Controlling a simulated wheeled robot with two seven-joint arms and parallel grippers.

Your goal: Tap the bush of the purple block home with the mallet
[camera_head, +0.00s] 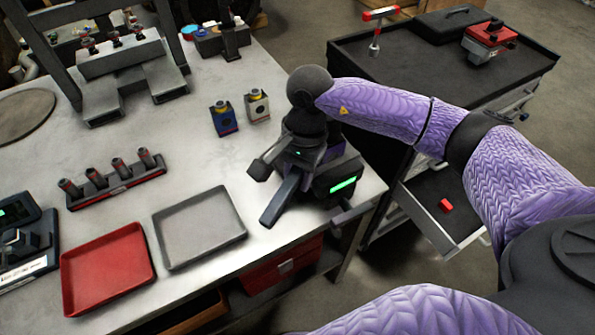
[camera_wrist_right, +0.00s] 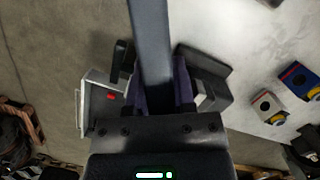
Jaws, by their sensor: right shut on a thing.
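My right gripper (camera_head: 315,175) is low over the right end of the workbench. My left gripper is not in view.
A blue block (camera_head: 224,121) and a pale block (camera_head: 258,107), both with yellowish tops, stand behind the gripper. A grey tray (camera_head: 200,230), a red tray (camera_head: 108,268) and a rack (camera_head: 115,182) lie left. A black cart (camera_head: 400,65) with an open drawer stands right.

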